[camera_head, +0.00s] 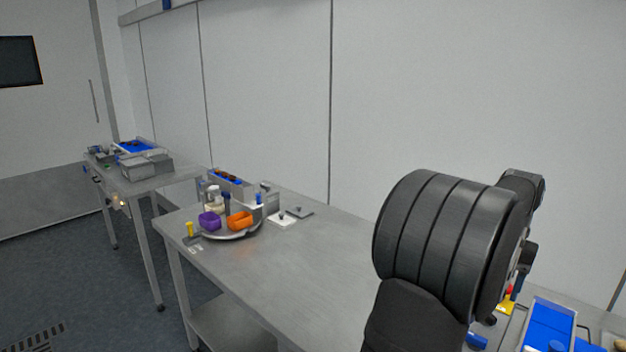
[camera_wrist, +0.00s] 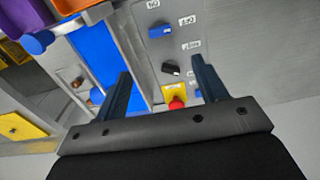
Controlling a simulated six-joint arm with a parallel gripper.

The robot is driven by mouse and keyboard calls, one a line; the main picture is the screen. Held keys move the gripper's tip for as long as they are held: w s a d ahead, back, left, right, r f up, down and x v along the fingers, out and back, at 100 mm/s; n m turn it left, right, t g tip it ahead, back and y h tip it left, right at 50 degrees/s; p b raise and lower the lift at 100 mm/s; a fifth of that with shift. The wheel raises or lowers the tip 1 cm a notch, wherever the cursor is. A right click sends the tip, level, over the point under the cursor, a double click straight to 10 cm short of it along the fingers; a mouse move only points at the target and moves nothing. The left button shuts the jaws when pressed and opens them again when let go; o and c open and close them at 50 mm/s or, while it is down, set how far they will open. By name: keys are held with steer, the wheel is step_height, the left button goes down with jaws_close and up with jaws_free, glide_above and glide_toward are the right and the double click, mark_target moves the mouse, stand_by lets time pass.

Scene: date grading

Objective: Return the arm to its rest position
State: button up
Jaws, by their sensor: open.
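My gripper (camera_wrist: 161,67) shows in the wrist view with its two dark fingers spread apart and nothing between them. Behind the fingers is a grey control panel (camera_wrist: 218,58) with blue and black knobs and a red button on a yellow plate (camera_wrist: 175,98). I cannot tell how far the fingers are from the panel. In the head view, my arm's large dark links fill the right side, and my gripper is not distinguishable there.
The steel table (camera_head: 290,262) has a clear middle. At its left stand a purple bowl (camera_head: 209,221) and an orange bowl (camera_head: 240,221) on a round tray. A blue tray (camera_head: 550,325) lies at the lower right, near my arm. Another table (camera_head: 187,172) stands farther back left.

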step_height(320, 180, down, 15)
steer(key=shift+f, duration=0.1)
stand_by(0.3)
step_height(320, 180, up, 18)
steer(key=f, duration=0.1)
step_height(320, 180, down, 17)
steer(key=shift+r, duration=0.1)
steer(key=n, duration=0.3)
steer(key=shift+n, duration=0.4)
steer(key=n, duration=0.4)
steer(key=shift+n, duration=0.3)
steer(key=n, duration=0.4)
steer(key=shift+n, duration=2.3)
